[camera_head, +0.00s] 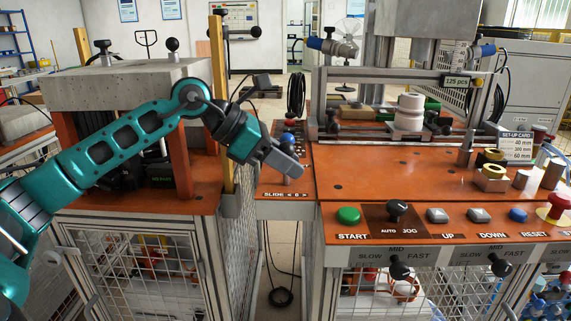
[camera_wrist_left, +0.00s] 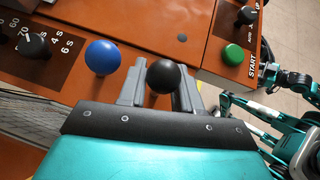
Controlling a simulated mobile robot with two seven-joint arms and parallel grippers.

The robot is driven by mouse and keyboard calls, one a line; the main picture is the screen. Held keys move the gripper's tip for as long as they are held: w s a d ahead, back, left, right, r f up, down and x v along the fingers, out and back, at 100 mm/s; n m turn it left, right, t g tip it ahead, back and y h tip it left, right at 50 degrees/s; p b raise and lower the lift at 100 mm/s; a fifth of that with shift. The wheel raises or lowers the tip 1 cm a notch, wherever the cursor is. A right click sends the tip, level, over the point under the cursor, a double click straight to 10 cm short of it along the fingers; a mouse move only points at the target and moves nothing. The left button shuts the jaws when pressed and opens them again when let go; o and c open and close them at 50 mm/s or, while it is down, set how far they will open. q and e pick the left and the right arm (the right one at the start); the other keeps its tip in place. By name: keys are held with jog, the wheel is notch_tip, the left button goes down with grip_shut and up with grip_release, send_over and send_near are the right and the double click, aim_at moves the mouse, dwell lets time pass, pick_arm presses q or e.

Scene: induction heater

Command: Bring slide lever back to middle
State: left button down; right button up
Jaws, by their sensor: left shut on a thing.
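The slide lever shows in the left wrist view as a round black knob (camera_wrist_left: 163,76) on the orange panel. My left gripper (camera_wrist_left: 160,92) has its two grey fingers on either side of the knob, shut on it. In the head view my left gripper (camera_head: 291,168) reaches down over the narrow orange panel, just above the printed SLIDE label (camera_head: 285,194). It hides the lever there, so I cannot tell the lever's exact position along its slot. My right gripper is not in the head view; teal arm parts of mine show at the right of the left wrist view, too unclear to read.
The green START button (camera_head: 348,215) and AUTO/JOG switch (camera_head: 397,210) stand on the front panel. A yellow post (camera_head: 217,75) rises beside my left arm.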

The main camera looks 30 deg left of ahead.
pick_arm(q)
jog(key=c, duration=1.1)
grip_release()
jog(key=shift+o, duration=1.1)
